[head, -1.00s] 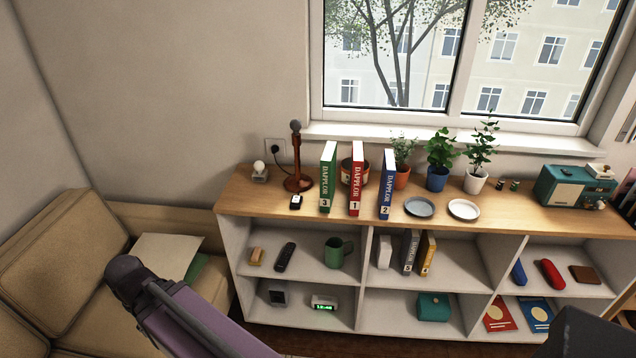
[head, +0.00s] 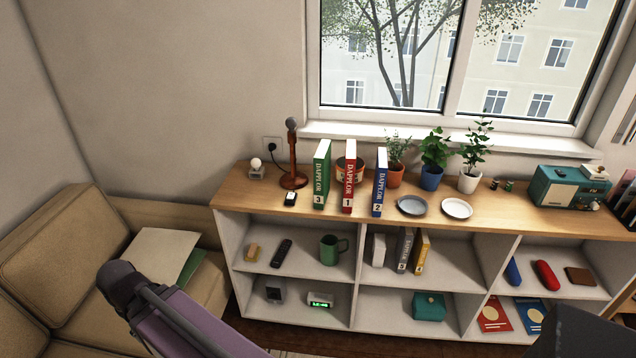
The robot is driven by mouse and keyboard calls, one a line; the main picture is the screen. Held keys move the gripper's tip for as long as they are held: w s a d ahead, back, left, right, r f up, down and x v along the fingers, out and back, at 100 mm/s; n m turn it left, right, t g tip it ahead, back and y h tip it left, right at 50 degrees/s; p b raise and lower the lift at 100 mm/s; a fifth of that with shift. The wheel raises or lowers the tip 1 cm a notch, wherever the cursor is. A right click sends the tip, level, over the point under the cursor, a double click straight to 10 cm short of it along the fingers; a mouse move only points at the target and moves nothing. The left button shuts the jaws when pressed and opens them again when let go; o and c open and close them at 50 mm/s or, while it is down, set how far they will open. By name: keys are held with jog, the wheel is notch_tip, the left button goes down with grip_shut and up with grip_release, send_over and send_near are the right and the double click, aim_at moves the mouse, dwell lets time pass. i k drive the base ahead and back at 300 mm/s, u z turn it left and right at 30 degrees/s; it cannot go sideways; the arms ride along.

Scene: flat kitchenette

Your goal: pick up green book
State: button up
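A green book (head: 321,174) marked 3 stands upright on the wooden top of the shelf unit, left of a red book (head: 349,180) marked 1 and a blue book (head: 380,183) marked 2. A gap separates the green book from the red one. Another green item, flat like a book or folder (head: 192,266), lies on the sofa, partly under a pale sheet (head: 160,252). My purple arm shows at the lower left, in front of the sofa and apart from the books. My gripper is not visible.
A brown lamp-like stand (head: 293,155) and a small dark object (head: 290,199) sit left of the green book. Potted plants (head: 434,158), two plates (head: 411,205) and a teal radio (head: 569,187) stand to the right. The sofa (head: 64,243) is at left.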

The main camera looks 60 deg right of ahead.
aim_at(322, 158)
jog(key=k, duration=1.3)
jog(key=z, duration=2.1)
jog(key=i, duration=0.95)
jog(key=u, duration=0.15)
